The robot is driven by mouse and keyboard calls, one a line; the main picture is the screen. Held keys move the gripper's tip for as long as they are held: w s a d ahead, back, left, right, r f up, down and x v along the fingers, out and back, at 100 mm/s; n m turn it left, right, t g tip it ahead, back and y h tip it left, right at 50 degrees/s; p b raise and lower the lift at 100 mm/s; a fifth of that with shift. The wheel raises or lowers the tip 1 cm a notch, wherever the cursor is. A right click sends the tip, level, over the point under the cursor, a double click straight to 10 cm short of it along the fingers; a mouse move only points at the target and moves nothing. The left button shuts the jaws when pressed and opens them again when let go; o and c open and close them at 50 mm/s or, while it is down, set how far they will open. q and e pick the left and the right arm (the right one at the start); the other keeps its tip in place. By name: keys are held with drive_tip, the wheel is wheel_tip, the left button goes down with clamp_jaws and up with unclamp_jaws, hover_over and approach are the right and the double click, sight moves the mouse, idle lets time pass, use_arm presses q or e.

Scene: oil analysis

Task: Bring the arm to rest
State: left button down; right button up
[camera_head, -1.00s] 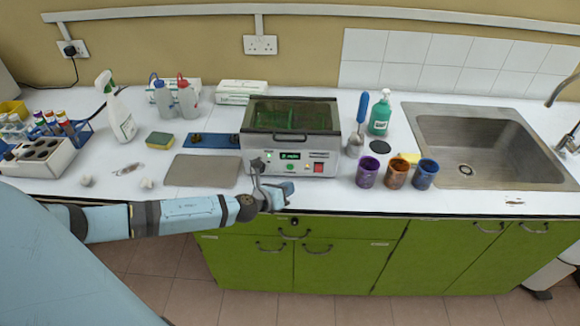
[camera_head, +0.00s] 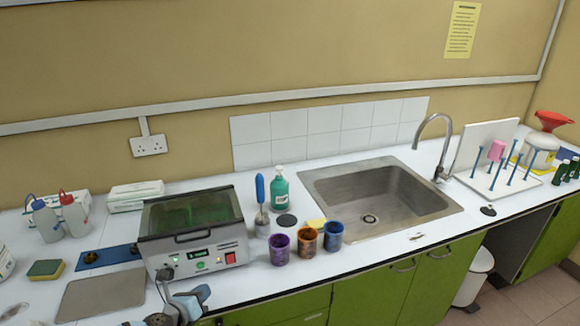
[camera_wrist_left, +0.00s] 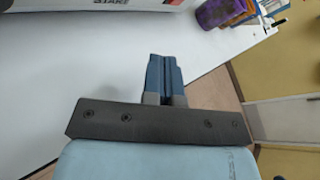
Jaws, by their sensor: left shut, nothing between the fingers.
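My left gripper (camera_wrist_left: 164,78) shows in the left wrist view with its two blue fingers shut together and nothing between them. In the head view the left gripper (camera_head: 196,299) is at the bottom edge, in front of the grey heating bath (camera_head: 195,235) with its dark lid closed. The gripper is at the front edge of the white worktop (camera_head: 275,308). My right gripper is not in view.
Purple (camera_head: 279,249), brown (camera_head: 306,243) and blue (camera_head: 333,236) cups stand right of the bath, near the worktop's front edge. A steel sink (camera_head: 420,204) lies further right. Green cupboards (camera_head: 370,298) are below. A grey mat (camera_head: 100,294) lies left of the bath.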

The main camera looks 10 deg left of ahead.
use_arm(q)
drive_tip(key=s+d+f+n+g, duration=0.1)
drive_tip(key=s+d+f+n, duration=0.3)
drive_tip(key=s+d+n, duration=0.65)
drive_tip(key=s+d+n+g, duration=0.1)
drive_tip(key=s+d+n, duration=0.1)
drive_tip(key=s+n, duration=0.5)
drive_tip(key=s+d+n+g, duration=0.1)
drive_tip(key=s+d+n, duration=0.2)
drive_tip(key=s+n, duration=0.4)
drive_tip(key=n, duration=0.5)
drive_tip(key=shift+s+d+p, duration=0.25)
drive_tip(key=shift+d+p, duration=0.1)
drive_tip(key=shift+p, duration=0.05)
